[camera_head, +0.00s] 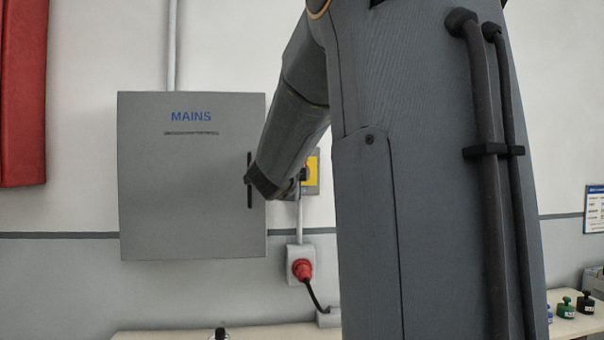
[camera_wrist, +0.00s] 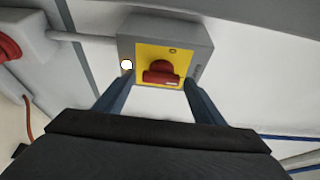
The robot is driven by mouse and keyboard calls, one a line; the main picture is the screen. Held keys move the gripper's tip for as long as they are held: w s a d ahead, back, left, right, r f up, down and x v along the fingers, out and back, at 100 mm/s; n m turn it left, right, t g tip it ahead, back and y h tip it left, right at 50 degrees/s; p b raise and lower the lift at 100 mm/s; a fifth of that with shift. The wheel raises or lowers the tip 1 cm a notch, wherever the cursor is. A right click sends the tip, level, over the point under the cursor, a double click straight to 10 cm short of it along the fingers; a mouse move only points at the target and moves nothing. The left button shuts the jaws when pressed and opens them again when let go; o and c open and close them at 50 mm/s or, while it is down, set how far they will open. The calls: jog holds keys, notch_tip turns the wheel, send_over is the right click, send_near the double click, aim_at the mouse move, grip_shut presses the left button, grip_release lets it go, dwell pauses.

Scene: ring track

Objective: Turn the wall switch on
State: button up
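The wall switch is a grey box with a yellow plate (camera_wrist: 147,50) and a red rotary knob (camera_wrist: 161,72), seen at the top middle of the wrist view. The knob's bar lies roughly level in that view; the plate's small marks are too small to read. In the head view the yellow plate (camera_head: 313,173) shows only partly behind my arm. My gripper (camera_wrist: 157,84) is open, one finger on each side of the knob in the wrist view. I see no contact, but the depth gap is hard to judge.
A grey MAINS cabinet (camera_head: 185,190) with a black handle hangs left of the switch. A red plug in a socket (camera_head: 301,268) sits below it, joined by a conduit. A bench (camera_head: 170,334) runs along the bottom, with small knobbed objects at right.

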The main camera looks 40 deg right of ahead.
jog(key=shift+a, duration=0.1)
jog(key=b+v, duration=0.1)
jog(key=v, duration=0.6)
jog(key=shift+s+a, duration=0.2)
jog(key=shift+s, duration=0.05)
dwell(0.5)
